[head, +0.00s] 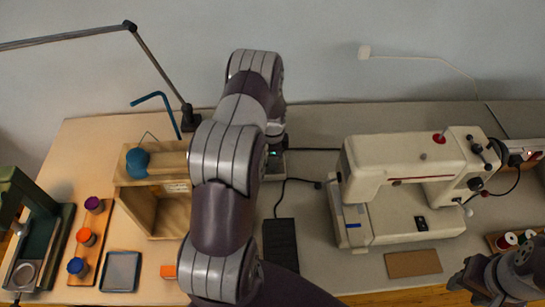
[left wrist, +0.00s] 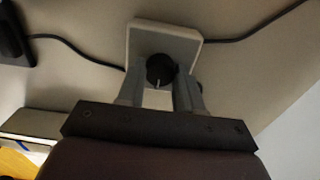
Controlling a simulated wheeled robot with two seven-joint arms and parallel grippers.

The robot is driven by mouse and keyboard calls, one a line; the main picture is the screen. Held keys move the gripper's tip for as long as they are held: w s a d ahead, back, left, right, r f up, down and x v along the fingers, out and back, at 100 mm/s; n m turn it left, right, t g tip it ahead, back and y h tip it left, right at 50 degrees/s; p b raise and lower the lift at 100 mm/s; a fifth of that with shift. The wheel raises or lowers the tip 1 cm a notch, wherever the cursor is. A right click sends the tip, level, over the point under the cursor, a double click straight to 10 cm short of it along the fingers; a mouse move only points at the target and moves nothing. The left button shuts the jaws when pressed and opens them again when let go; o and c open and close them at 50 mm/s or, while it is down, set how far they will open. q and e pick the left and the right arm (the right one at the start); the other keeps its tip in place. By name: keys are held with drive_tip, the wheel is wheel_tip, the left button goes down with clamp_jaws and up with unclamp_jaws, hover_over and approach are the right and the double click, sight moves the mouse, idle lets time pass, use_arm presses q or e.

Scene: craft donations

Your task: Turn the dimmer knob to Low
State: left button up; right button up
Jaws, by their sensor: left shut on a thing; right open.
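The dimmer is a small pale box (left wrist: 188,40) with a round black knob (left wrist: 160,66). The knob's white pointer line points toward the bottom of the left wrist view; no Low marking is legible. My left gripper (left wrist: 160,84) is shut on the knob, one finger on each side. In the head view my left gripper (head: 275,143) is at the back of the table, and my arm hides most of the dimmer box (head: 277,166). A small green light shows there. My right gripper (head: 487,290) is open and empty at the lower right.
A sewing machine (head: 400,215) stands right of the dimmer. A black pedal (head: 281,246) lies in front, with cables across the table. A brown card (head: 413,263) lies front right.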

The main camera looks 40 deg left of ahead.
use_arm(q)
drive_tip(key=o, duration=1)
drive_tip(key=shift+o, duration=0.2)
wheel_tip(320, 180, up, 13)
drive_tip(key=b, duration=0.1)
drive_tip(key=shift+b, duration=0.3)
drive_tip(key=shift+f, duration=0.1)
